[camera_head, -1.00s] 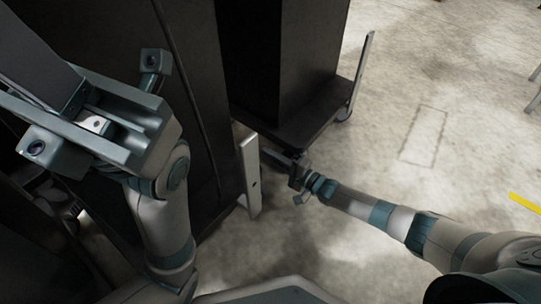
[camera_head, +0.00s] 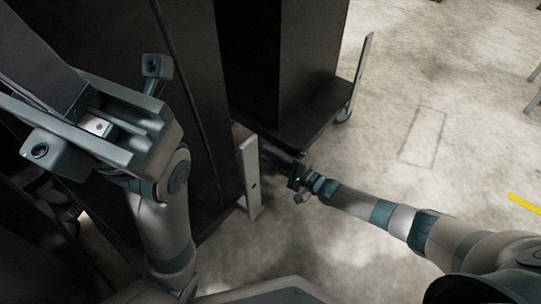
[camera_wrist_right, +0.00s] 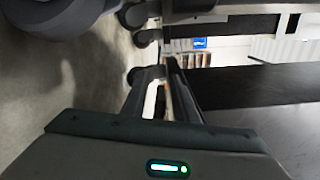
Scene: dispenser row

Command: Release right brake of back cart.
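The back cart is the dark tall cart (camera_head: 312,55) at top centre in the head view. Its low base reaches forward, with a caster wheel (camera_head: 345,113) at its right corner under a pale upright bar. No brake lever can be made out clearly. My right gripper (camera_head: 276,157) is low near the floor, just in front of that base's near corner; contact cannot be told. In the right wrist view its fingers (camera_wrist_right: 162,68) lie close together at the tips, and whether they hold anything is unclear. My left gripper (camera_head: 110,125) is raised at the left; its opening cannot be judged.
A nearer dark cart (camera_head: 195,95) with a pale upright bar (camera_head: 249,175) stands left of my right gripper, leaving a narrow gap. Dark wheels (camera_wrist_right: 138,75) show in the right wrist view.

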